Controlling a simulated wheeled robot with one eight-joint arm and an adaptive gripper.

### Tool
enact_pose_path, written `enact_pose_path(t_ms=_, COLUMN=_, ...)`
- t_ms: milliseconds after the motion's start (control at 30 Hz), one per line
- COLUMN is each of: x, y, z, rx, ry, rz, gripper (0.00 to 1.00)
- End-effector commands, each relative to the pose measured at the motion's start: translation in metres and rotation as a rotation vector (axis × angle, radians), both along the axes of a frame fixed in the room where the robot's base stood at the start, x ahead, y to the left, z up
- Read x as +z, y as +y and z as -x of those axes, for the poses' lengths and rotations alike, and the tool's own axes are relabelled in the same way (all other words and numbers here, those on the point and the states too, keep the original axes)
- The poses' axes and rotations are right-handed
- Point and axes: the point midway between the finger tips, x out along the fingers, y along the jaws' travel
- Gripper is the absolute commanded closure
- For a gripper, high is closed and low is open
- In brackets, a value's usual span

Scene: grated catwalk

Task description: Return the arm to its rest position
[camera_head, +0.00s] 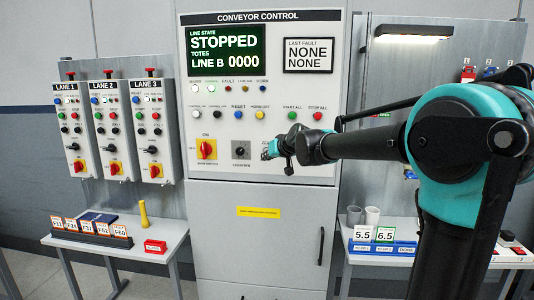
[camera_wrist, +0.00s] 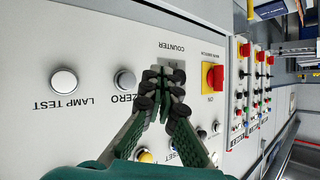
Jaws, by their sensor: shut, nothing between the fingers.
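My gripper (camera_head: 270,151) is at the end of my arm, which reaches in from the right across the conveyor control panel (camera_head: 262,190). In the wrist view, my gripper (camera_wrist: 165,76) has its fingertips together with nothing between them. The fingertips overlap the counter switch in that view and hide most of it. Whether they touch the panel I cannot tell. In the head view, the black counter switch (camera_head: 241,149) shows just left of my gripper. The red-and-yellow main switch (camera_head: 207,149) is further left and also shows in the wrist view (camera_wrist: 212,77).
The zero button (camera_wrist: 124,80) and lamp test button (camera_wrist: 64,80) are near my fingers. A left table (camera_head: 168,238) holds tags and a yellow object.

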Motion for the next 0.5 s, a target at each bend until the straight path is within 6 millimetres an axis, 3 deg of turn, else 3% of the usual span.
enact_pose_path(t_ms=167, x=-0.002, y=-0.002, z=0.001, rx=-0.001, ry=0.002, rz=0.002, gripper=1.00)
enact_pose_path(t_ms=267, x=-0.014, y=-0.014, z=0.010, rx=-0.010, ry=0.020, rz=0.017, gripper=1.00)
enact_pose_path(t_ms=367, x=-0.043, y=-0.042, z=0.031, rx=-0.030, ry=0.067, rz=0.050, gripper=1.00)
enact_pose_path(t_ms=500, x=-0.102, y=-0.097, z=0.080, rx=-0.081, ry=0.166, rz=0.115, gripper=1.00)
